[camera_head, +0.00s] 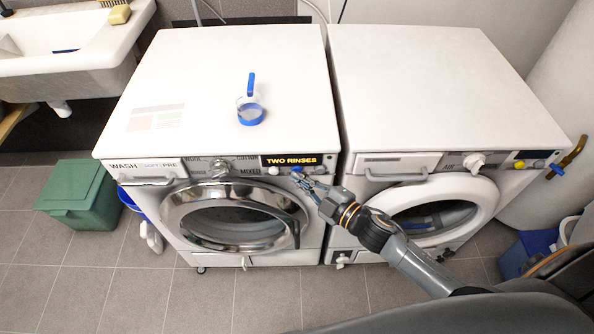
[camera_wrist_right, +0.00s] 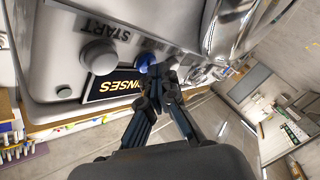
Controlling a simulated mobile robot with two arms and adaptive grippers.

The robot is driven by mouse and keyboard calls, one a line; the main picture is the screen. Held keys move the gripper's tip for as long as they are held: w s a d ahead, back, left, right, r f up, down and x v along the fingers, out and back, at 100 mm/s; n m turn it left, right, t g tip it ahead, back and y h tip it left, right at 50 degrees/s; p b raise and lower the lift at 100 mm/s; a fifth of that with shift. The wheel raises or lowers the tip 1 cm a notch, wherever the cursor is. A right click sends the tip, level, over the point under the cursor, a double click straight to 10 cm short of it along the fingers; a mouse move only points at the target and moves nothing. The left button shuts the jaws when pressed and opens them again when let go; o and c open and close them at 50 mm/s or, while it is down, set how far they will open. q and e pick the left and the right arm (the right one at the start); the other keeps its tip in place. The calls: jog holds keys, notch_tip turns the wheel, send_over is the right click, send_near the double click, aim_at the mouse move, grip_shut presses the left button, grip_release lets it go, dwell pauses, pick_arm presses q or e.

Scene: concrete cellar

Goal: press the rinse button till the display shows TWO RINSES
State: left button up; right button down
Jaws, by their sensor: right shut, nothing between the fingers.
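The left washing machine (camera_head: 222,215) has a dark display (camera_head: 291,160) that reads TWO RINSES in yellow letters. In the right wrist view the display (camera_wrist_right: 116,85) is partly cut off. A blue button (camera_head: 297,169) sits just below the display; it also shows in the right wrist view (camera_wrist_right: 146,61). A grey button (camera_wrist_right: 98,56) beside it is near the word START. No rinse label is readable. My right gripper (camera_head: 303,177) is shut and empty, its fingertips (camera_wrist_right: 165,74) close to the blue button. I cannot tell whether they touch it. My left gripper is out of view.
A measuring cup (camera_head: 250,113) with blue contents and a blue handle stands on the washer's top. A green bin (camera_head: 85,208) and a sink (camera_head: 70,45) are at the left.

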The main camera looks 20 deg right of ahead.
jog(key=shift+s+a, duration=0.2)
jog(key=shift+s, duration=0.6)
jog(key=shift+s, duration=0.1)
jog(key=s, duration=0.2)
jog(key=s+a+p, duration=0.1)
jog(key=s, duration=0.1)
jog(key=shift+s+a, duration=0.2)
jog(key=shift+s, duration=0.1)
dwell(0.4)
